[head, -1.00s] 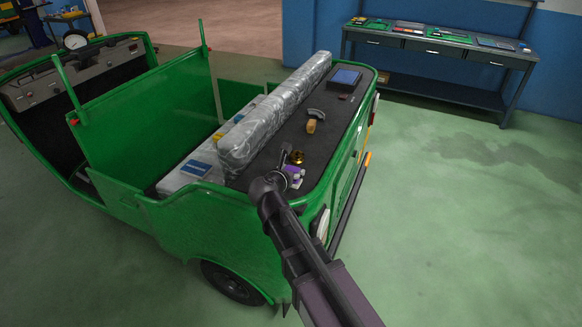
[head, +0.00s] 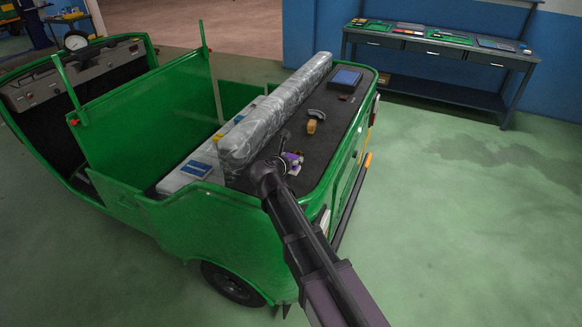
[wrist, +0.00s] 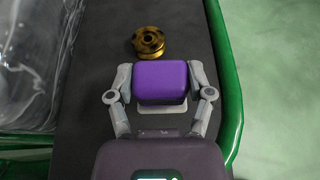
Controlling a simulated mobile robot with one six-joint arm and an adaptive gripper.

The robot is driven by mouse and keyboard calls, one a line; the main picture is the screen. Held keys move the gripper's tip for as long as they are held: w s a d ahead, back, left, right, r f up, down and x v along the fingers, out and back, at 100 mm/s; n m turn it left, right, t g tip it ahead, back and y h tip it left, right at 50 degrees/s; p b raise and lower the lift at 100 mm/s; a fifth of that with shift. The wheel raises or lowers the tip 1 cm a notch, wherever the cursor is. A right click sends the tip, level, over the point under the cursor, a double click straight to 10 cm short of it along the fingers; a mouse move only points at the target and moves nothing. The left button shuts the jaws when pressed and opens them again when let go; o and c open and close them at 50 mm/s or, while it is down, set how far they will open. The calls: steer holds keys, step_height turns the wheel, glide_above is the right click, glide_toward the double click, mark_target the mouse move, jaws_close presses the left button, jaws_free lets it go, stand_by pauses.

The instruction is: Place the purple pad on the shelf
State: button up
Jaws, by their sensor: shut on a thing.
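The purple pad (wrist: 161,82) is a small rounded block in the wrist view. My gripper (wrist: 160,83) is shut on it, with one grey finger against each side. In the head view the purple pad (head: 293,158) shows only in part behind my wrist, at the near end of the green rickshaw's dark rear shelf (head: 340,126). My gripper (head: 288,163) is over that end of the shelf, mostly hidden by my arm. I cannot tell whether the pad touches the shelf surface.
A brass pulley-like part (wrist: 149,42) lies just beyond the pad. A tan-handled tool (head: 311,126), a curved grey part (head: 317,113) and a blue box (head: 345,78) lie farther along the shelf. A plastic-wrapped seat back (head: 270,115) borders its left side.

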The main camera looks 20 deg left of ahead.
steer(key=shift+w+f+b, duration=0.1)
steer(key=shift+f+b, duration=0.4)
steer(key=shift+f, duration=0.1)
steer(key=shift+f+b, duration=1.2)
steer(key=shift+f, duration=0.15)
steer(key=o, duration=1.1)
steer(key=shift+r, duration=0.3)
steer(key=p+v, duration=0.4)
steer(key=v, duration=0.8)
steer(key=shift+p, duration=0.3)
